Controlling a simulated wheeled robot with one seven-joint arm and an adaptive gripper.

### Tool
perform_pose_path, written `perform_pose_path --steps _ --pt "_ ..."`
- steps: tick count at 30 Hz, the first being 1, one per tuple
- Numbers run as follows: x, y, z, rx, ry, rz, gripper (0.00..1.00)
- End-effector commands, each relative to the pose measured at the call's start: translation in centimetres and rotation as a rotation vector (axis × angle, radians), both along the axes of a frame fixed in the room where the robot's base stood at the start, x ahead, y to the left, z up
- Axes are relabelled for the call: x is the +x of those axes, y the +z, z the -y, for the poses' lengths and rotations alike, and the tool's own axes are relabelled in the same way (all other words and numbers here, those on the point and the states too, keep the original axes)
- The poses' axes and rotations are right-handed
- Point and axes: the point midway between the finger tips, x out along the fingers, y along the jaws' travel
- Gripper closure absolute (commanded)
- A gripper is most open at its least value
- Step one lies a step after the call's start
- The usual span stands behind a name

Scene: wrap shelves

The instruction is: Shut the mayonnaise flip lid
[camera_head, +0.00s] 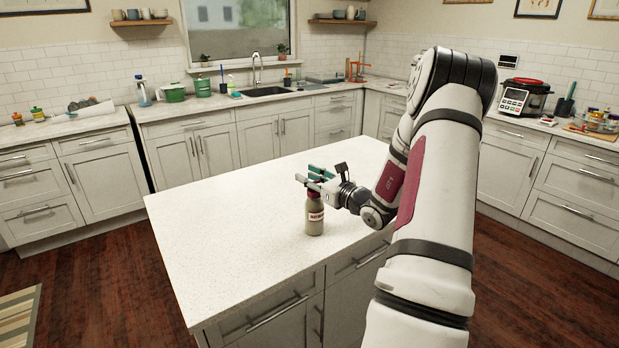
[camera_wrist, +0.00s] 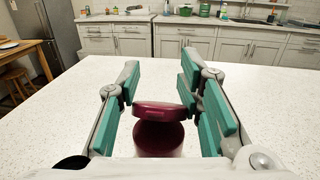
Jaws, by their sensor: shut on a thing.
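The mayonnaise bottle (camera_head: 315,222) stands upright on the white island countertop, with a pale body, a label and a dark red top. In the wrist view its dark red flip lid (camera_wrist: 158,109) sits over the cap (camera_wrist: 158,139), with a narrow gap between them, so it looks not flat on the cap. My gripper (camera_head: 318,178) is at the bottle's top. The exact contact is hard to see. The lower bottle is hidden in the wrist view.
The island countertop (camera_head: 230,215) is otherwise clear around the bottle. Its front edge and drawers lie below. Back counters hold a sink (camera_head: 265,91), green pots and a pressure cooker (camera_head: 525,95), well away from the bottle.

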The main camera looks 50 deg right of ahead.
Motion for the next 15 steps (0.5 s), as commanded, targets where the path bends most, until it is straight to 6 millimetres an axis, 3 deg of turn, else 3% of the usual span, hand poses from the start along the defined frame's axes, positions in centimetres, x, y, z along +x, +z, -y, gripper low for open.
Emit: perform_pose_path --steps 15 --pt "-0.47 -0.49 -0.17 -0.047 0.001 0.212 0.95"
